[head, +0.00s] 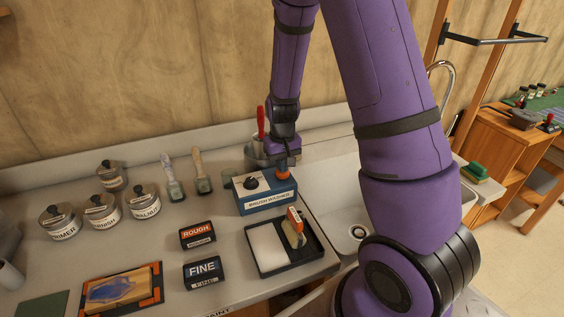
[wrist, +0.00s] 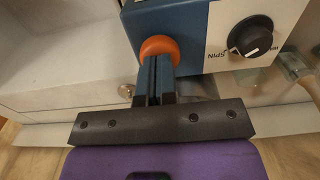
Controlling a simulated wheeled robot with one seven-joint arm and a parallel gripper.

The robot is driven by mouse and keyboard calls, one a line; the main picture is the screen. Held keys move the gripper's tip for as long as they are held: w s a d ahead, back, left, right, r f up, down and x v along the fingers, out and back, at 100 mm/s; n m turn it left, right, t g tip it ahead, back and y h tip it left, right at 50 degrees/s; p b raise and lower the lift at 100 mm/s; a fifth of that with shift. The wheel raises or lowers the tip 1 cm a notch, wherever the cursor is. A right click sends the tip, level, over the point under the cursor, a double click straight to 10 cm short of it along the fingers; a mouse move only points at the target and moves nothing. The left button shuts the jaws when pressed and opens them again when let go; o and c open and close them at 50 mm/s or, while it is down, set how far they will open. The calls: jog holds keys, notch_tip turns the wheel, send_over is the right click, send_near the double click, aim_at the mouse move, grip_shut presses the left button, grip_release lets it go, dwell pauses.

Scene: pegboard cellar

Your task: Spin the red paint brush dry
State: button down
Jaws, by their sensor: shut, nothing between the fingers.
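The blue brush washer box (head: 265,197), labelled BRUSH WASHER, stands on the counter left of the sink. It has a black knob (wrist: 250,37) beside the word SPIN on its pale top panel. An orange round button (wrist: 158,48) shows near its edge, also in the head view (head: 282,174). A red brush handle (head: 261,122) stands upright in a metal pot (head: 256,152) behind the box; its bristles are hidden. My gripper (wrist: 154,72) is shut and empty, its fingertips at the orange button. I cannot tell whether they press it.
The sink (head: 335,195) is to the right, partly behind my arm.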

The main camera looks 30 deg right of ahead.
jog(key=shift+r, duration=1.8)
dwell(1.4)
dwell(0.9)
notch_tip(320, 180, up, 6)
dwell(0.6)
dwell(0.4)
